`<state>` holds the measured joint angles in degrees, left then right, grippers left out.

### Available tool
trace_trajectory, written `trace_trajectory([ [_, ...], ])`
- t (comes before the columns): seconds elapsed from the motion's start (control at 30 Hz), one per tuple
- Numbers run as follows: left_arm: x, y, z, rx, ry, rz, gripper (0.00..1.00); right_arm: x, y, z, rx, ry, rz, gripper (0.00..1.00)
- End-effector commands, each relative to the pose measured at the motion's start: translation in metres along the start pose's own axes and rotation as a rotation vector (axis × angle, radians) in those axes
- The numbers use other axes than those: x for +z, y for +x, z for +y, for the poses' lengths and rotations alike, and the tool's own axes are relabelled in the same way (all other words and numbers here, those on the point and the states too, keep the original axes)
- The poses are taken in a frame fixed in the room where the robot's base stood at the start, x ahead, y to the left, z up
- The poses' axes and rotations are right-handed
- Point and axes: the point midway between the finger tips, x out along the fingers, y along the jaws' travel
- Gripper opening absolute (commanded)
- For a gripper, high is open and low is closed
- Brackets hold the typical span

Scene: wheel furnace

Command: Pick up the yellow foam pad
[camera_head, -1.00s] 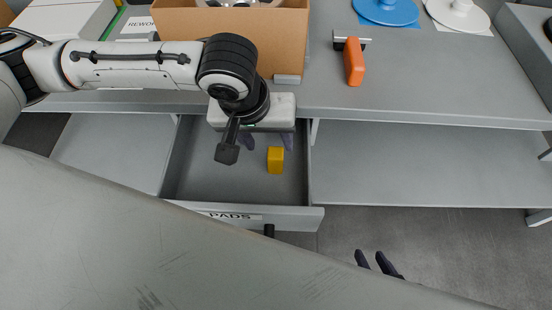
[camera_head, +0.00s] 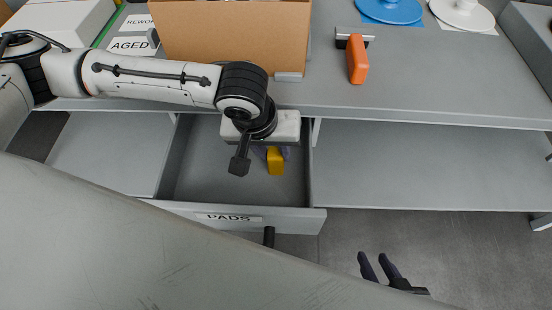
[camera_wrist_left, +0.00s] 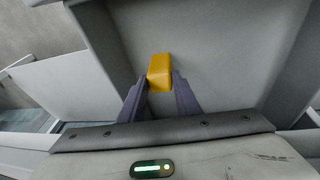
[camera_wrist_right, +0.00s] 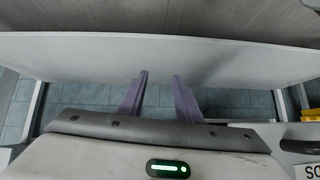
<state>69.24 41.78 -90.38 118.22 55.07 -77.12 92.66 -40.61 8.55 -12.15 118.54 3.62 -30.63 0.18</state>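The yellow foam pad (camera_head: 276,163) lies in the open drawer (camera_head: 215,185) labelled PADS, near its right side. My left gripper (camera_head: 274,152) reaches down over the drawer, its fingers open around the near end of the pad. In the left wrist view the pad (camera_wrist_left: 159,73) sits between and just beyond the two fingertips (camera_wrist_left: 160,80); whether they touch it I cannot tell. My right gripper (camera_head: 375,267) is open and empty over the floor, right of the drawer. Its spread fingers also show in the right wrist view (camera_wrist_right: 160,75).
A cardboard box (camera_head: 235,40) stands on the bench top (camera_head: 430,85) behind my left arm. An orange-handled tool (camera_head: 357,60), a blue disc (camera_head: 392,10) and a white disc (camera_head: 462,12) lie to its right. A lower shelf (camera_head: 420,165) right of the drawer is bare.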

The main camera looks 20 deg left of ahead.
Motion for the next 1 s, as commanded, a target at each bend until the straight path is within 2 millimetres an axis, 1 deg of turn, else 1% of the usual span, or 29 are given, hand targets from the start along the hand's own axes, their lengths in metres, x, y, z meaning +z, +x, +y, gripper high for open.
trace_trajectory([
  [0.37,0.000,0.000,0.000,0.000,0.000,0.000,0.08,0.001,0.000,0.000,0.001,0.000,-0.001,0.31],
  [0.47,-0.001,-0.004,0.001,0.000,0.000,0.000,0.08,0.000,0.000,0.000,0.001,0.000,-0.001,0.31],
  [0.57,-0.003,-0.011,0.002,0.001,0.000,0.001,0.08,-0.001,-0.002,0.000,0.001,0.001,-0.002,0.31],
  [0.67,-0.007,-0.025,0.004,0.001,-0.001,0.001,0.08,-0.004,-0.005,-0.001,0.002,0.002,-0.004,0.31],
  [0.77,-0.012,-0.046,0.007,0.002,0.001,0.002,0.07,-0.006,-0.008,-0.002,0.003,0.002,-0.008,0.31],
  [0.9,-0.021,-0.082,0.013,0.003,0.000,0.003,0.08,-0.010,-0.013,-0.003,0.005,0.002,-0.013,0.31],
  [1.0,-0.027,-0.104,0.016,0.003,0.000,0.003,0.08,-0.014,-0.016,-0.003,0.006,0.001,-0.012,0.31],
])
